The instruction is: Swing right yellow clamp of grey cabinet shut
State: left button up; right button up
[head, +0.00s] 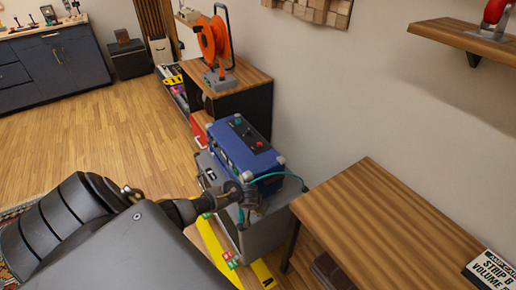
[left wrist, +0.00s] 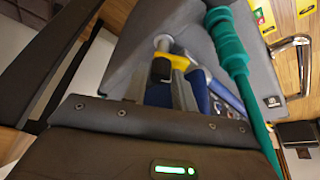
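The grey cabinet (head: 262,238) stands against the wall in the head view, under a blue box. Its grey side also fills much of the left wrist view (left wrist: 205,38). A small yellow and black part on a metal piece, which looks like the yellow clamp (left wrist: 162,66), shows just beyond my fingers there. My left gripper (head: 252,197) is at the cabinet's upper near side. In the left wrist view my left gripper (left wrist: 180,95) is close to the clamp; its fingers are partly hidden, and I cannot tell their gap or any contact. My right gripper is not in view.
A teal cable (head: 292,177) hangs by the cabinet and crosses close to my left gripper in the wrist view (left wrist: 235,70). The blue box (head: 245,150) sits on top. A wooden table (head: 390,225) stands at right. Wooden floor is open at left (head: 100,130).

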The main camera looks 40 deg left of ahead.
pick_arm(q)
jog(key=o, duration=0.3)
jog(key=shift+r, duration=0.1)
jog(key=a+p+v, duration=0.1)
jog(key=p+v, duration=0.2)
jog(key=v, duration=0.7)
jog(key=shift+s+d+r, duration=0.2)
jog(key=shift+d+r, duration=0.05)
jog(key=shift+d, duration=0.25)
